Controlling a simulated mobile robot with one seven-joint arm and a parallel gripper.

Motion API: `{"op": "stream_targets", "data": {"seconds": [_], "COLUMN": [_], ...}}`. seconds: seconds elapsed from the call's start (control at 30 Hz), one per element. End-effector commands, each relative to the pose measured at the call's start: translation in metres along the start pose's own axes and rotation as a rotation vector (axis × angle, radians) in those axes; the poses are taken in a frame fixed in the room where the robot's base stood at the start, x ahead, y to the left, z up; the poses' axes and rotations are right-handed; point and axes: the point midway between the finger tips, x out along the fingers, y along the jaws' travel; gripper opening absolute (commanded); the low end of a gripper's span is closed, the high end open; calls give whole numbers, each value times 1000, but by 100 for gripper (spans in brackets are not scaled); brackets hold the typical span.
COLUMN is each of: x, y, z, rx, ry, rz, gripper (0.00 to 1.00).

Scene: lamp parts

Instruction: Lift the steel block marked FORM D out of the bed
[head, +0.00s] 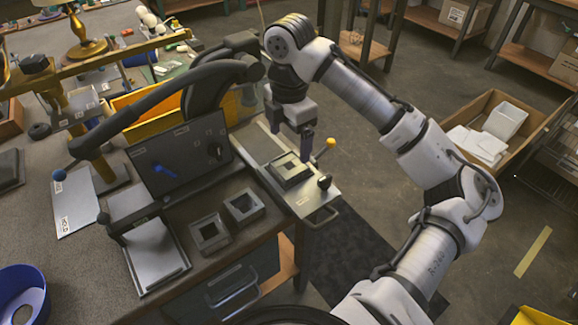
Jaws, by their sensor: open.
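My gripper (290,146) points down over the steel bed (318,192) in the head view, its two dark fingers apart and nothing visible between them. A square steel block (289,172) with a recessed centre sits on the bed, just below and in front of the fingers. The fingers appear above or behind the block; I cannot tell whether they touch it. No FORM D marking can be read on it at this size. Two similar hollow square blocks, one (210,234) and another (243,206), lie on the bench left of the bed.
A yellow-knobbed lever (325,149) and a black knob (324,182) stand close at the bed's right side. A dark upright panel (178,158) and a black curved press arm (165,95) stand left. An open cardboard box (497,125) sits at the right.

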Motion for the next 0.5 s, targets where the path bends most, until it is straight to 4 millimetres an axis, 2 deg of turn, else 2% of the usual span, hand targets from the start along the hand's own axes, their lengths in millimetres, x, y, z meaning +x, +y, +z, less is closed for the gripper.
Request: {"op": "stream_targets", "data": {"seconds": [0.27,0.5], "x": [20,55], "y": [-3,-6], "z": [-1,-3], "rx": [1,1], "ry": [-2,1], "rz": [0,0], "gripper": [87,87]}}
